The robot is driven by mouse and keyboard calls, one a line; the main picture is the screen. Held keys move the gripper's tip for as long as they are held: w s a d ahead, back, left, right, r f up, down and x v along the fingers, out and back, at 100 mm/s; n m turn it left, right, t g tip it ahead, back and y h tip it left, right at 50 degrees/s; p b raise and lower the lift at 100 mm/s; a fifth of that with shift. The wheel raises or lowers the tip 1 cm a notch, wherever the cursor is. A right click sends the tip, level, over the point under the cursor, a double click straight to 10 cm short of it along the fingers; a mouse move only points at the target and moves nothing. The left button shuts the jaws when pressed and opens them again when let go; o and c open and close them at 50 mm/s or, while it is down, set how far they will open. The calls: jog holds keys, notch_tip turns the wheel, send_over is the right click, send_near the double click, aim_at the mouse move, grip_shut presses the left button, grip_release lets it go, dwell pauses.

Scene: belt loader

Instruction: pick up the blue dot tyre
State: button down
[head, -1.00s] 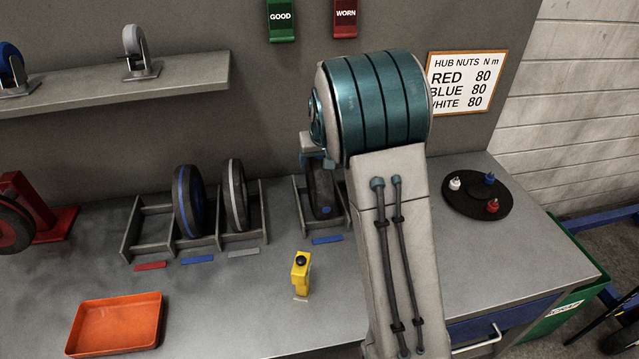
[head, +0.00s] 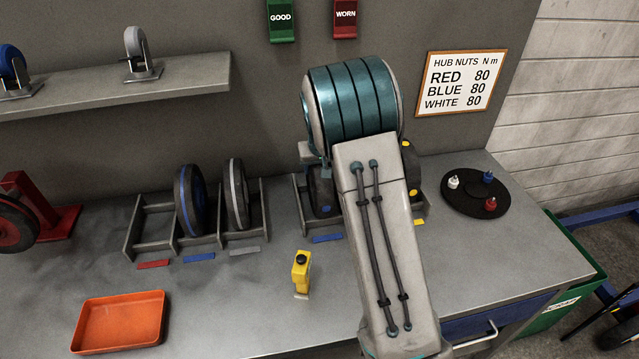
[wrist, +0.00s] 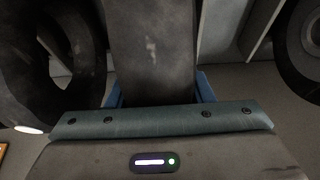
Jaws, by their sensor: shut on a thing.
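The blue dot tyre (head: 320,192) stands upright in the right-hand rack in the head view, partly hidden by my arm. Its blue dot shows low on its face. In the wrist view the tread of the blue dot tyre (wrist: 150,45) fills the middle, between the blue fingers of my gripper (wrist: 158,90). My gripper is shut on this tyre from above.
A yellow dot tyre (head: 409,165) stands close to the right, partly behind my arm. A yellow tool (head: 301,272) stands in front. An orange tray (head: 118,322) lies front left.

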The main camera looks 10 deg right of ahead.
jog(key=shift+r, duration=0.15)
jog(key=shift+w+r, duration=0.1)
jog(key=shift+r, duration=0.2)
notch_tip(320, 180, up, 9)
jog(key=shift+r+b, duration=0.15)
jog(key=shift+b, duration=0.75)
